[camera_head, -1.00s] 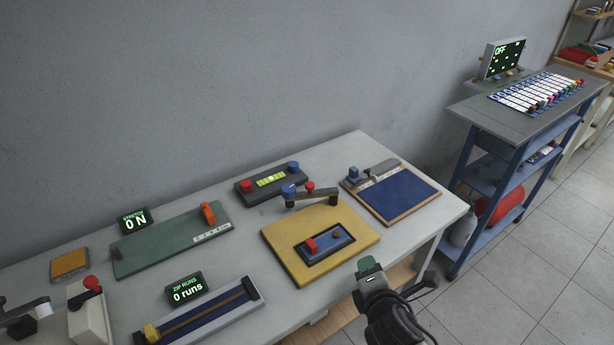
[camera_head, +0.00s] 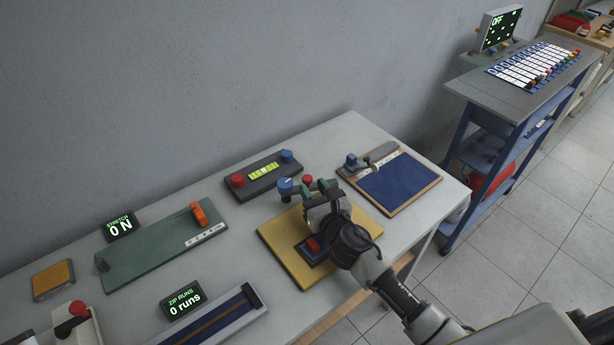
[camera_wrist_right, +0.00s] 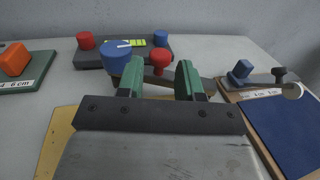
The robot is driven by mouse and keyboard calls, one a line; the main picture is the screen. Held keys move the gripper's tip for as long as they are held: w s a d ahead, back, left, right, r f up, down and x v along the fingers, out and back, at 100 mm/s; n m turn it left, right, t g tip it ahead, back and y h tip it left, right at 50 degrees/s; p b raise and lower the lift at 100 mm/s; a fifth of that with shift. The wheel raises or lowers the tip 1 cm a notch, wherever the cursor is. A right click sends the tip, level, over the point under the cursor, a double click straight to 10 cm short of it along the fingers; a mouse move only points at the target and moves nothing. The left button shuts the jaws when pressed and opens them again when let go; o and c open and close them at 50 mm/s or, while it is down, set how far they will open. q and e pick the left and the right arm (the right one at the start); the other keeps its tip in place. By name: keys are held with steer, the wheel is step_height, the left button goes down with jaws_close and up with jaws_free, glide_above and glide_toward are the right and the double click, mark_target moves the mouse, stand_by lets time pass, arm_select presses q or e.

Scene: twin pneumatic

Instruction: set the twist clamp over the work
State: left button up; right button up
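The twist clamp has a blue knob (camera_head: 286,186), a red knob (camera_head: 308,179) and a grey swing arm, and stands at the back of a yellow board (camera_head: 281,262). In the right wrist view the red knob (camera_wrist_right: 160,60) shows between my fingers, with the blue knob (camera_wrist_right: 115,57) to the left. My right gripper (camera_head: 315,187) is over the board with its green fingers apart, one on each side of the red knob; contact is not clear. A dark blue plate with a red block (camera_head: 313,245) is in front, partly hidden by my wrist. My left gripper is out of view.
A dark box with red and blue buttons (camera_head: 263,177) stands behind the clamp. A blue mat board (camera_head: 399,184) lies close on the right. The green stretch board (camera_head: 165,246) and zip track (camera_head: 220,318) lie on the left.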

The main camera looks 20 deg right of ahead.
mark_target(309, 183)
steer(key=w, duration=0.3)
steer(key=shift+a, duration=0.2)
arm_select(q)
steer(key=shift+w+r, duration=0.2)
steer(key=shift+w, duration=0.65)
arm_select(e)
steer(key=shift+w+a, duration=0.1)
steer(key=shift+w, duration=0.35)
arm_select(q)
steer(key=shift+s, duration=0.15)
arm_select(e)
jaws_close()
